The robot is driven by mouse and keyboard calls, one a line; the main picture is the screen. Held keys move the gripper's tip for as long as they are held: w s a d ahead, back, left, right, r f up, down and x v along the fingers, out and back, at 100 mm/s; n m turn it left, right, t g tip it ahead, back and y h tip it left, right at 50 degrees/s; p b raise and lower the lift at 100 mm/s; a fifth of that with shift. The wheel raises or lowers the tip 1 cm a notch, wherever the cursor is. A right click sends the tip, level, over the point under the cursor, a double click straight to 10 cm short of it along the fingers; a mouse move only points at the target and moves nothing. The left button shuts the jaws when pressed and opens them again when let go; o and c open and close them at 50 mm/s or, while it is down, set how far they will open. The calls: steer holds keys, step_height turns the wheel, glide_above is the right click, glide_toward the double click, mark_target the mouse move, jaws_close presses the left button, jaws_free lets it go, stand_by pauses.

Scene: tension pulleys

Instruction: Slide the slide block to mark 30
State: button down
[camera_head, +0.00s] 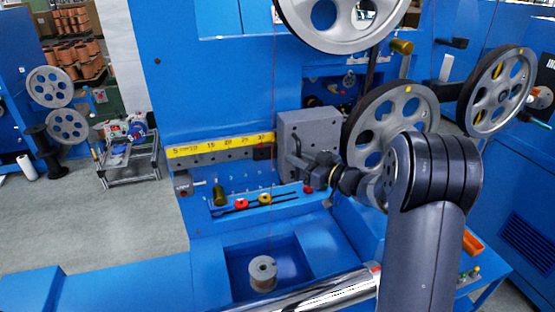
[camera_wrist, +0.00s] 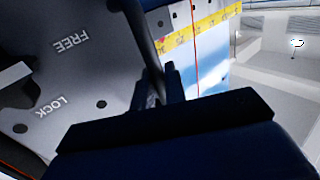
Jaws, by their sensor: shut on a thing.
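The slide block (camera_head: 312,128) is a grey block on the blue machine, at the right end of the yellow scale (camera_head: 215,146). The block's face (camera_wrist: 85,75) bears the words FREE and LOCK. A grey lever (camera_wrist: 14,76) shows at left; its setting is unclear.
Large grey pulleys (camera_head: 393,118) stand right of and behind the block, close to my arm. Below the scale are red and yellow knobs (camera_head: 241,204) and a wire spool (camera_head: 263,273). A thin red wire runs vertically just left of the block. Floor is open at left.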

steer(key=shift+w+d, duration=0.1)
steer(key=shift+d, duration=0.3)
steer(key=shift+a, duration=0.1)
steer(key=c, duration=1.8)
jaws_free()
steer(key=b+v, duration=0.2)
steer(key=v, duration=0.8)
steer(key=shift+s+d, duration=0.25)
steer(key=shift+s, duration=0.05)
steer(key=shift+a, duration=0.1)
